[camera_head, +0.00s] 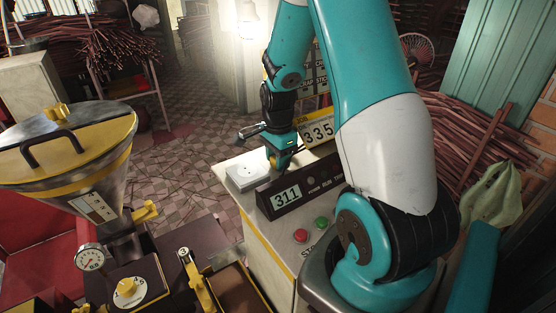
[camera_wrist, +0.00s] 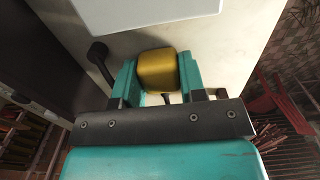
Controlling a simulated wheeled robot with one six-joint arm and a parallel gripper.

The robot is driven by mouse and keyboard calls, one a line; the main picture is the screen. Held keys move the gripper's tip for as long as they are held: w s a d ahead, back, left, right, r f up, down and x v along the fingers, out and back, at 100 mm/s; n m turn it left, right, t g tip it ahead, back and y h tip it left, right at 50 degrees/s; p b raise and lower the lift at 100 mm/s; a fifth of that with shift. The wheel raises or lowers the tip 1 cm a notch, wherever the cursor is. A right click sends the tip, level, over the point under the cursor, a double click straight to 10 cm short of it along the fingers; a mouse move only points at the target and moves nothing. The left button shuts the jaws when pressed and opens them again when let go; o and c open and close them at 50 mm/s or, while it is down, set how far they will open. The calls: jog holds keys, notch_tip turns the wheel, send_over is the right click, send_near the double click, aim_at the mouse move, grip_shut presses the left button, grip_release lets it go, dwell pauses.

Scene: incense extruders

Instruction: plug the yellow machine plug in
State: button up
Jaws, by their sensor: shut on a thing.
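The yellow plug (camera_wrist: 158,72) is between the two teal fingers of my gripper (camera_wrist: 158,84) in the wrist view. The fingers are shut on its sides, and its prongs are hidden. A white socket box (camera_head: 247,175) with small dark holes on its face sits on the left edge of the cream cabinet top in the head view. My gripper (camera_head: 281,160) is just right of it and close to the cabinet top. In the wrist view, a white box (camera_wrist: 145,10) lies beyond the plug, apart from it.
A dark panel (camera_head: 300,187) reading 311 stands in front of my gripper, and a 335 display (camera_head: 318,130) is behind it. A yellow-rimmed hopper (camera_head: 75,150) is at left.

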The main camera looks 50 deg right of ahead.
notch_tip(320, 180, up, 20)
jog(key=b, duration=0.3)
jog(key=shift+f+p, duration=0.15)
jog(key=shift+p, duration=0.15)
